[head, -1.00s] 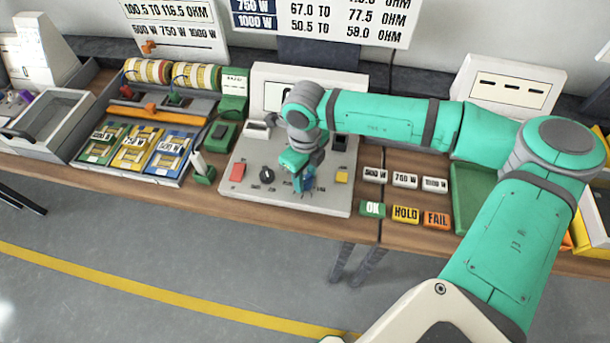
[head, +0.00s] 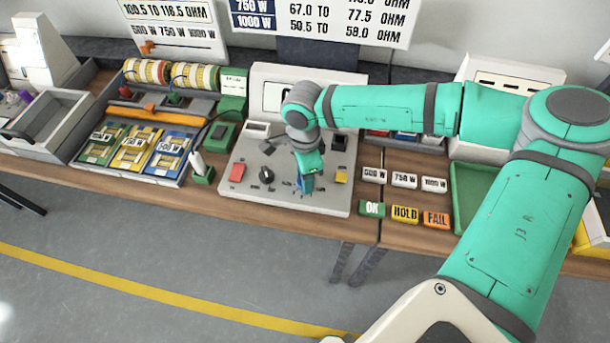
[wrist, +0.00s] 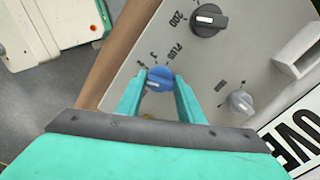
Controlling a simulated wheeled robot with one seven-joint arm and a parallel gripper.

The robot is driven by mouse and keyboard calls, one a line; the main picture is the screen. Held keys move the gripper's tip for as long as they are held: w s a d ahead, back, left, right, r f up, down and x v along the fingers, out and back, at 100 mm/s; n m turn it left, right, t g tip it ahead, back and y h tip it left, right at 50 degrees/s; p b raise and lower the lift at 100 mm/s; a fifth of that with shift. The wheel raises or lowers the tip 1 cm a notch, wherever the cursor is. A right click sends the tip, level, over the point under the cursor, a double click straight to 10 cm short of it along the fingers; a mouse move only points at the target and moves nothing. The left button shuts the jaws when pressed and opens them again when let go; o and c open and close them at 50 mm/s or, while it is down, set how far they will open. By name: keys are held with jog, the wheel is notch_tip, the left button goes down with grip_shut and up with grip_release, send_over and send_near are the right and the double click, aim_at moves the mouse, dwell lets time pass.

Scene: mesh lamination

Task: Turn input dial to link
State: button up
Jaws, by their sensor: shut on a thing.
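The blue dial (wrist: 160,77) sits on the grey test panel (wrist: 150,105). In the wrist view, my gripper (wrist: 158,82) has one finger on each side of the dial and is shut on it. A pale mark shows on the dial, and the lettering beside it includes PLUG; the rest is too small or covered. In the head view, my gripper (head: 305,183) points down at the panel's front and mostly hides the dial.
A black dial (wrist: 208,18) and a grey knob (wrist: 240,102) stand close by on the panel. A red button (head: 237,172) and a yellow button (head: 341,176) flank the dials. OK (head: 372,209), HOLD (head: 405,214) and FAIL (head: 437,218) blocks lie to the right.

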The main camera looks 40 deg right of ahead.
jog(key=n, duration=0.6)
jog(key=shift+w, duration=0.15)
jog(key=n, duration=0.6)
jog(key=shift+n, duration=0.3)
jog(key=o, duration=1)
notch_tip(320, 180, up, 11)
